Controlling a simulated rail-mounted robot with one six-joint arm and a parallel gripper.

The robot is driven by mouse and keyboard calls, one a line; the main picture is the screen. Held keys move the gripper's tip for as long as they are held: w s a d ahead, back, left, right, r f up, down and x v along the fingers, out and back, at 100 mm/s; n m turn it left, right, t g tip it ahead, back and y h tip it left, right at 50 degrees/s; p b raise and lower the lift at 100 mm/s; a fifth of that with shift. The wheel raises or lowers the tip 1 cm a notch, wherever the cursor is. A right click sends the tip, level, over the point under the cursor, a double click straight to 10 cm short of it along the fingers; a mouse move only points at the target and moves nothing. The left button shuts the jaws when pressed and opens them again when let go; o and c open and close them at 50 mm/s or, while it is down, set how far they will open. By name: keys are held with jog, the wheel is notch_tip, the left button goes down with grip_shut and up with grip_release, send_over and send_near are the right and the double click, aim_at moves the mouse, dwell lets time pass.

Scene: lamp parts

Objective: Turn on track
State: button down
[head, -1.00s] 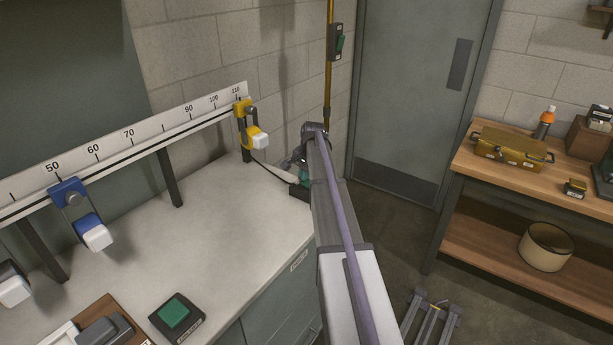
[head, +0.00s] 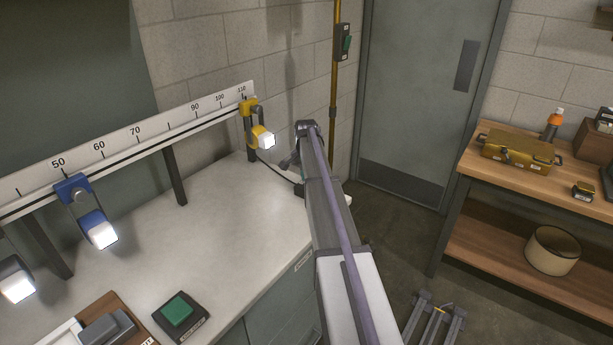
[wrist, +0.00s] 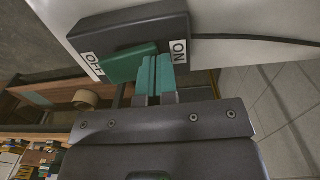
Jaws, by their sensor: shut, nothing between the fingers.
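The track (head: 170,140) runs along a scaled white strip on the bench at the left. A yellow lamp (head: 261,134), a blue lamp (head: 95,225) and a grey lamp (head: 14,275) hang on it, their faces glowing bright white. In the wrist view a dark switch box (wrist: 135,30) has OFF and ON labels and a green rocker (wrist: 128,64). My gripper (wrist: 157,65) is shut and empty, with its teal fingertips at the rocker's ON side; I cannot tell whether they touch. In the head view my arm mostly hides the switch box.
A green-topped button box (head: 180,313) sits at the bench's front. A black cable (wrist: 255,37) runs from the switch box. A wooden shelf table (head: 520,180) with a brass case (head: 518,150) stands right.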

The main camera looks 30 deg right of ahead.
jog(key=shift+s+d+r, duration=0.15)
jog(key=shift+s+r, duration=0.2)
jog(key=shift+s, duration=0.15)
notch_tip(320, 180, up, 14)
jog(key=w+a+p, duration=0.1)
jog(key=w+p, duration=0.1)
jog(key=p, duration=1.2)
jog(key=shift+w+f, duration=0.15)
jog(key=shift+w, duration=0.2)
